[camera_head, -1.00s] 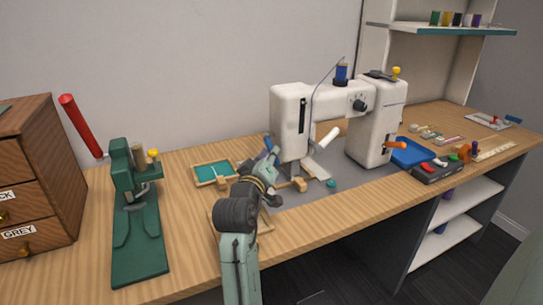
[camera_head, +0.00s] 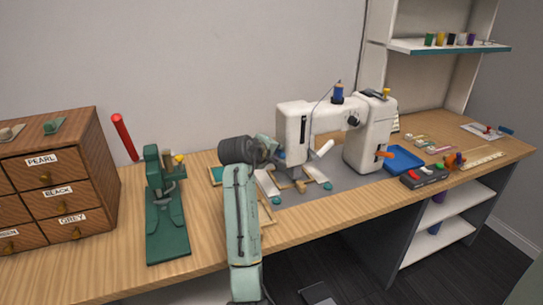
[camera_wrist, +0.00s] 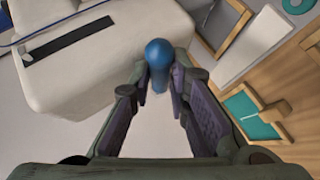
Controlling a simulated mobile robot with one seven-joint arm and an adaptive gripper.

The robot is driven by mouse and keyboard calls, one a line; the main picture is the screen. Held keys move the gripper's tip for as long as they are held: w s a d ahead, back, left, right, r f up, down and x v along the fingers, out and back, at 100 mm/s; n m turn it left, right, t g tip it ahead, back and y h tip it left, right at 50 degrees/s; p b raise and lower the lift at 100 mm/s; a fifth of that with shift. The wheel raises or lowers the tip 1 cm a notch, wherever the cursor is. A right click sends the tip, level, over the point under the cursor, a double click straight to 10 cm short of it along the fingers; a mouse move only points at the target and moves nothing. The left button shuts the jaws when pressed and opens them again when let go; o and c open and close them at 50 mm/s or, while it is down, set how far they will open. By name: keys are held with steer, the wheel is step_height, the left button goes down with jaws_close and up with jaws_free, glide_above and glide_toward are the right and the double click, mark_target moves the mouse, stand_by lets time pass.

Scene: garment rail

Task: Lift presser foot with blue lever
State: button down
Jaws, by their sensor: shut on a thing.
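The white sewing machine (camera_head: 366,145) stands on a grey patch of the worktop. My gripper (camera_head: 274,150) is at the left side of its head (camera_head: 294,125). In the wrist view the round blue end of the lever (camera_wrist: 159,55) sits between the fingertips of my gripper (camera_wrist: 160,72), which is shut on it. The machine's white casing (camera_wrist: 95,50) is close beside the left finger. The presser foot cannot be made out clearly under the head.
A green press (camera_head: 165,215) stands to the left, beside a wooden drawer cabinet (camera_head: 75,130). A teal-lined tray (camera_wrist: 250,112) lies on the worktop near my gripper. A blue tray (camera_head: 405,160) lies right of the machine. Bare worktop shows along the front.

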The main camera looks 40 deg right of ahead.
steer(key=shift+w+d+r+n+g+y, duration=0.1)
steer(key=shift+w+r+n+g+y, duration=0.2)
steer(key=shift+r+n+g, duration=0.35)
steer(key=shift+w+d+r+n+g+y, duration=0.1)
steer(key=shift+w+r+n+g+y, duration=0.2)
steer(key=shift+g, duration=0.65)
steer(key=shift+w+r+n+g+y, duration=0.15)
steer(key=shift+r+n+g+y, duration=0.35)
steer(key=shift+g, duration=0.3)
steer(key=shift+r, duration=0.1)
steer(key=c, duration=1.5)
jaws_free()
steer(key=shift+w, duration=0.1)
steer(key=shift+c, duration=0.2)
steer(key=v, duration=1.2)
steer(key=shift+a, duration=0.1)
